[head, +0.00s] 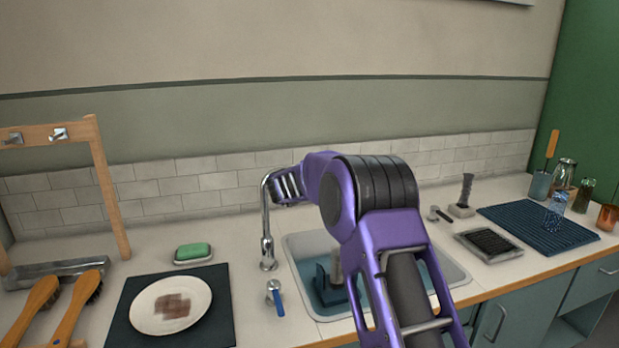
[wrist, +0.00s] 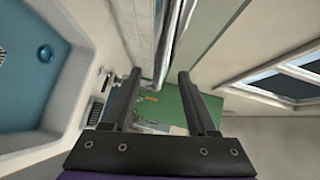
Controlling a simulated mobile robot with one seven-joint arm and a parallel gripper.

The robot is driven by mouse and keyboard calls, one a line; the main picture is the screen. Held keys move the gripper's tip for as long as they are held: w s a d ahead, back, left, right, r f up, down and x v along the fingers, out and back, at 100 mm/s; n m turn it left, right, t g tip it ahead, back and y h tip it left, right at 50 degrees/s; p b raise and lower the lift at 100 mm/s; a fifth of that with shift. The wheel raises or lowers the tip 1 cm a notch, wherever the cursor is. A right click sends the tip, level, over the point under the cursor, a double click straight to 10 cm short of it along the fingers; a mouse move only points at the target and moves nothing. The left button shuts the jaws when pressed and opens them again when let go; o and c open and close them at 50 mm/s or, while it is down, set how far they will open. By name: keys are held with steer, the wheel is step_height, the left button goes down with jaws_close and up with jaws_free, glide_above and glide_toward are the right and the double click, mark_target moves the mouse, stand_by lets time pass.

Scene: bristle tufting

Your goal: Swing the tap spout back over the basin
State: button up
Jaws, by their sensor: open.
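The chrome tap (head: 266,222) stands at the left rim of the basin (head: 296,262). Its spout (head: 265,187) rises and curves over to the right at the top, where my gripper covers its far end. I cannot tell where the outlet points. My gripper (head: 278,188) is at the upper part of the spout, with its jaws apart. In the wrist view, a chrome tube (wrist: 169,40), likely the spout, shows at the opening between the two fingers (wrist: 158,74). I cannot tell whether they touch it. The basin (wrist: 62,95) is at the left there.
A blue-handled lever (head: 276,297) stands in front of the tap. A green soap (head: 193,251) and a stained plate (head: 150,312) lie to the left. My arm hides much of the basin. A blue ribbed mat (head: 520,232) and a brush pad (head: 489,243) lie to the right.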

steer(key=v, duration=1.4)
steer(key=shift+s+a, duration=0.15)
steer(key=shift+s, duration=0.1)
